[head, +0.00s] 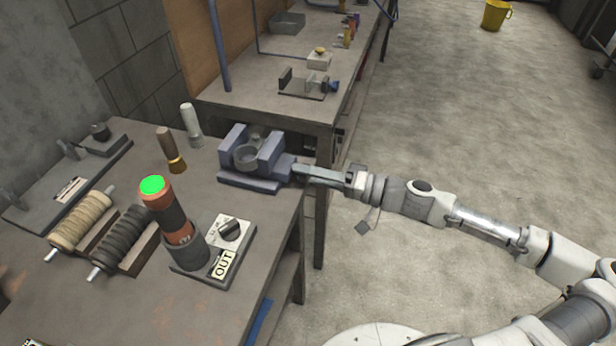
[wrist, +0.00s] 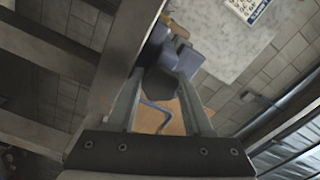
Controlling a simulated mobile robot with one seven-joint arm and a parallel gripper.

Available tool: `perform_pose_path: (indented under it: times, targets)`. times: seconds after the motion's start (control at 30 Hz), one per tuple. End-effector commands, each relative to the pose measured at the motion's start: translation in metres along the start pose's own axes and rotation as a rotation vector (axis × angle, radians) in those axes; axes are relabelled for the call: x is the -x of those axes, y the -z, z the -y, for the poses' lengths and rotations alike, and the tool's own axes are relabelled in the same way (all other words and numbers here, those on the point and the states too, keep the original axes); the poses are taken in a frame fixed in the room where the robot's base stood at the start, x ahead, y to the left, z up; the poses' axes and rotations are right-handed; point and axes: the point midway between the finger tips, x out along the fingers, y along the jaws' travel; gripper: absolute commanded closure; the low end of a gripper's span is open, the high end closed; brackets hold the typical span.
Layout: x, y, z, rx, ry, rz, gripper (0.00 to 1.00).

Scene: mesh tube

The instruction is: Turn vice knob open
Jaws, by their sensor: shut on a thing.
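The blue-grey vice (head: 235,177) stands at the right edge of the workbench, with a round grey part (head: 245,156) between its jaws. Its knob is on the right side, facing my arm, and is mostly hidden by my fingers in the head view. In the wrist view the knob (wrist: 158,84) is a dark faceted piece between my fingers, with the blue vice body (wrist: 182,58) behind it. My gripper (head: 299,170) reaches in from the right, level with the knob, and is shut on it.
The workbench (head: 130,300) also holds an orange-black cylinder with a green top (head: 152,186), an OUT-labelled switch box (head: 240,232), two coils and upright handled tools (head: 190,120). A second bench (head: 260,95) stands behind. Open floor (head: 470,120) lies to the right.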

Motion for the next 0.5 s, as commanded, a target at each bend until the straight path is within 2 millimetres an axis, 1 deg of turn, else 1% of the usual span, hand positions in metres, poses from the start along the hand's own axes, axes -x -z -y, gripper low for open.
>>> perform_pose_path:
  times: [0.03,0.5]
  targets:
    - [0.0004,-0.0016,-0.0038,0.044,-0.001,-0.001,1.0]
    - [0.0003,-0.0018,-0.0061,0.491,-0.001,0.0,1.0]
